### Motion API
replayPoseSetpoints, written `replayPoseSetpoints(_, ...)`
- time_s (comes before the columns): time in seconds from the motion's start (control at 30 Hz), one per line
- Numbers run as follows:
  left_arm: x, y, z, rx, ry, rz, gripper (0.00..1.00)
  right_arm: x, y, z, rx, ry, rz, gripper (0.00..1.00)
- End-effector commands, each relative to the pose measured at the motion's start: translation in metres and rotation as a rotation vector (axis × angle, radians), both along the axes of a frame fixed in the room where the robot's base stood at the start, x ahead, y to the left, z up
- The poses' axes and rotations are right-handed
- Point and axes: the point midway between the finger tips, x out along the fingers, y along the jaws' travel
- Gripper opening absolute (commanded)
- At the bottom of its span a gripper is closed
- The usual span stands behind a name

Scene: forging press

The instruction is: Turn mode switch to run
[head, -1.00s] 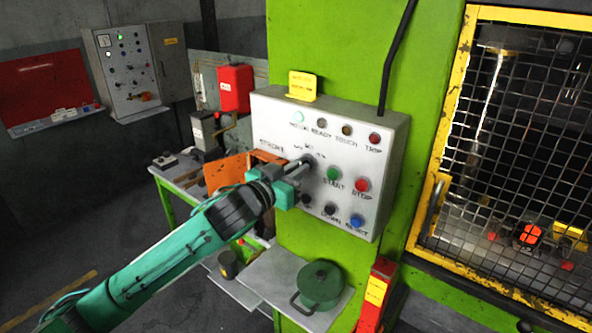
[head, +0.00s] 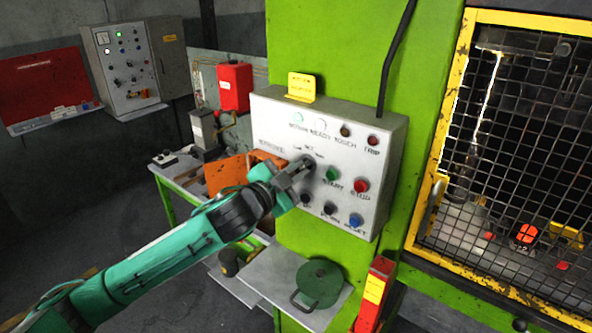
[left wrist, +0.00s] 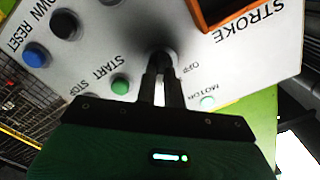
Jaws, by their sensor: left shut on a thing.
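The mode switch is a dark knob (head: 309,163) on the light grey control panel (head: 262,112), left of the green START button (head: 332,174). My left gripper (head: 302,168) is shut on the knob and faces the panel. In the left wrist view, its fingers (left wrist: 162,84) close around the knob (left wrist: 158,60), with an OFF label beside it. The fingers hide part of the knob, so I cannot tell which position it points to. The MOTOR lamp (head: 296,118) and the READY lamp (head: 321,124) are lit. My right gripper is out of view.
The red STOP button (head: 361,185) and blue RESET button (head: 356,220) are close to the right of and below my gripper. An orange guard (head: 230,170) stands left of it. A shelf below holds a green lidded pot (head: 320,282).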

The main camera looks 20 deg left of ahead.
Motion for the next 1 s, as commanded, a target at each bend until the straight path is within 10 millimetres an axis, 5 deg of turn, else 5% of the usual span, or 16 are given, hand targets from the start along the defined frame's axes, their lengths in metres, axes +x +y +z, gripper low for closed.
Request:
replayPoseSetpoints(0.67, 0.0000, 0.0001, -0.0002, 0.067, -0.025, 0.001, 0.00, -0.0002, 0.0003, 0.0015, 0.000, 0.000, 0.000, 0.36)
replayPoseSetpoints(0.7, 0.0000, 0.0000, -0.0003, 0.067, -0.025, 0.001, 0.14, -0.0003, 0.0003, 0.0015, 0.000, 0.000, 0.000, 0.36)
replayPoseSetpoints(0.8, 0.0000, 0.0000, -0.0003, 0.068, -0.025, 0.000, 0.32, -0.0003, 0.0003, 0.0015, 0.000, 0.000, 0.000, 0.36)
replayPoseSetpoints(1.0, 0.0000, -0.0001, -0.0002, 0.067, -0.024, 0.000, 0.32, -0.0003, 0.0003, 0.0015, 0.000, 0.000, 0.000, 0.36)
